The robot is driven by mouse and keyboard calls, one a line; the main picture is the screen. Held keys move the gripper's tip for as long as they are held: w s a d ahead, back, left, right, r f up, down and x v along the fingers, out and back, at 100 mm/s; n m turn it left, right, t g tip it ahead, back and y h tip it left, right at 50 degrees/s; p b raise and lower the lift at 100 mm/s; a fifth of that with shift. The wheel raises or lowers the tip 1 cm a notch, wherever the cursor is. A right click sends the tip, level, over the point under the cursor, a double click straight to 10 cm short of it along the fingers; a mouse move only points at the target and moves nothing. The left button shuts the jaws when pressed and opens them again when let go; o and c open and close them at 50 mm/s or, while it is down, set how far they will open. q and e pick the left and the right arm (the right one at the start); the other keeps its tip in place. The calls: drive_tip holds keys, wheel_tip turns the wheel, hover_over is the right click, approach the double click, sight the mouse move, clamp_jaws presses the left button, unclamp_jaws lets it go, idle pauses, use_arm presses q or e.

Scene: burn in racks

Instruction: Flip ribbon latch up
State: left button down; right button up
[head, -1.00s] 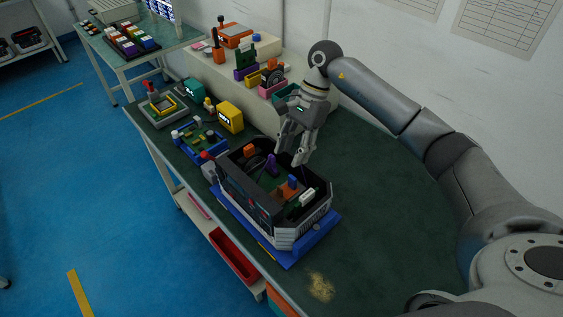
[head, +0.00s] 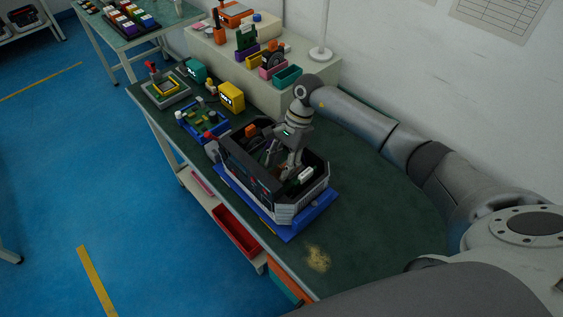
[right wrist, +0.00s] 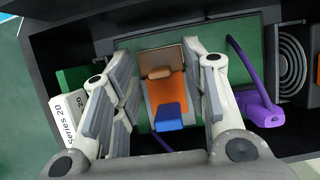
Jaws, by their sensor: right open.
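An open black device housing (head: 262,180) sits on a blue tray (head: 318,212) on the green bench. My right gripper (head: 289,168) reaches down inside it. In the right wrist view, my right gripper (right wrist: 160,60) is open, its fingers on either side of an orange strip (right wrist: 163,92) with a blue block (right wrist: 169,116) at its near end. A brown flap (right wrist: 158,58) with a tan bar (right wrist: 159,72) lies at the strip's far end; it may be the ribbon latch. I cannot tell whether a finger touches it. The left gripper is not in view.
Inside the housing are a purple cable part (right wrist: 258,105), a white "Series 20" block (right wrist: 68,117) and a fan grille (right wrist: 290,62). A blue board fixture (head: 203,122), yellow box (head: 231,96) and teal bin (head: 287,76) stand beyond. The bench right of the housing is clear.

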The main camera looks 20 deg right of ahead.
drive_tip(key=shift+c, duration=2)
drive_tip(key=c, duration=0.5)
clamp_jaws()
drive_tip(key=shift+a+r+h+b, duration=0.15)
drive_tip(key=shift+h+b, duration=0.25)
drive_tip(key=shift+h, duration=0.2)
drive_tip(key=h+b, duration=0.1)
drive_tip(key=a+t+h+b, duration=0.1)
drive_tip(key=h, duration=0.1)
drive_tip(key=shift+s+a+r, duration=0.1)
drive_tip(key=shift+s+a, duration=0.1)
drive_tip(key=shift+s, duration=0.05)
drive_tip(key=shift+s+a+r+t+h+b, duration=0.1)
drive_tip(key=shift+a+r+t+h+b, duration=0.1)
drive_tip(key=shift+t+h+b, duration=0.35)
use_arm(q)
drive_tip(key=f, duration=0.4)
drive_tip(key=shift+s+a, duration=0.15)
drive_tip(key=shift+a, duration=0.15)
